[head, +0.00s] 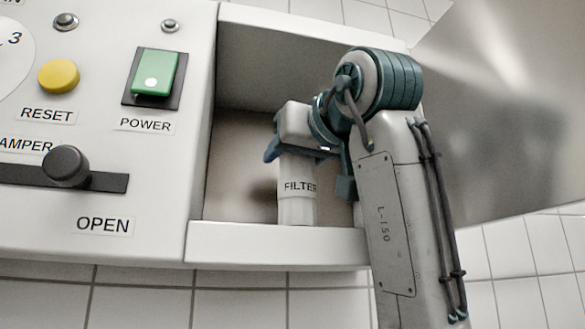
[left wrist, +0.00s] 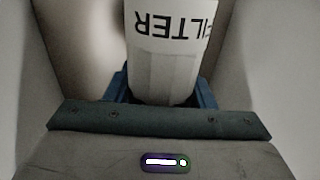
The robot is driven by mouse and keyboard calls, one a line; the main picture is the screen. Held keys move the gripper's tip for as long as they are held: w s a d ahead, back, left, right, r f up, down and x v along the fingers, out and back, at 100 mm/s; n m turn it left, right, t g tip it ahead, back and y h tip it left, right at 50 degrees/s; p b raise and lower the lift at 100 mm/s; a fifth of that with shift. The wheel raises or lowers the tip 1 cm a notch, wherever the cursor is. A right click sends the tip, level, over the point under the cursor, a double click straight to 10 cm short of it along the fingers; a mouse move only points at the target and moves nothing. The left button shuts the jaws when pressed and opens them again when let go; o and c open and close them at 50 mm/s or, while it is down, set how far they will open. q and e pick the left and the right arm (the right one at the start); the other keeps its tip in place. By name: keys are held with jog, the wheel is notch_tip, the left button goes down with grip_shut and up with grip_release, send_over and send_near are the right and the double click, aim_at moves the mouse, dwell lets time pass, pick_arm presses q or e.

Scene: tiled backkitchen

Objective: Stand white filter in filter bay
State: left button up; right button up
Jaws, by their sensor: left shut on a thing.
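The white filter (head: 297,188), a pale cylinder marked FILTER, is upright inside the open filter bay (head: 275,245). Its lower end is just above or behind the bay's front ledge; I cannot tell whether it touches the floor. My left gripper (head: 300,153) comes in from above and is shut on the upper part of the filter. In the left wrist view the filter (left wrist: 165,55) sits between the blue fingers (left wrist: 162,88), its lettering upside down. The filter's top is hidden by the gripper. My right gripper is not in view.
Left of the bay is a panel with a green POWER switch (head: 154,73), a yellow RESET button (head: 58,76) and a dark damper knob (head: 66,166). The bay's side walls stand close around the gripper. A shiny metal sheet (head: 500,110) is at the right.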

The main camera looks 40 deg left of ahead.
pick_arm(q)
jog(key=shift+s+d, duration=0.2)
jog(key=shift+s, duration=0.1)
jog(key=shift+s+d, duration=0.3)
jog(key=shift+s, duration=0.25)
jog(key=o, duration=1.1)
jog(key=shift+o, duration=1.2)
jog(key=shift+w+f, duration=0.1)
jog(key=shift+w, duration=0.15)
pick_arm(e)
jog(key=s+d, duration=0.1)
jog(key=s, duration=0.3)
pick_arm(q)
jog(key=shift+w+a, duration=0.15)
jog(key=shift+a, duration=0.05)
jog(key=shift+r, duration=0.25)
jog(key=b+v, duration=1)
jog(key=v, duration=0.2)
jog(key=shift+b, duration=0.4)
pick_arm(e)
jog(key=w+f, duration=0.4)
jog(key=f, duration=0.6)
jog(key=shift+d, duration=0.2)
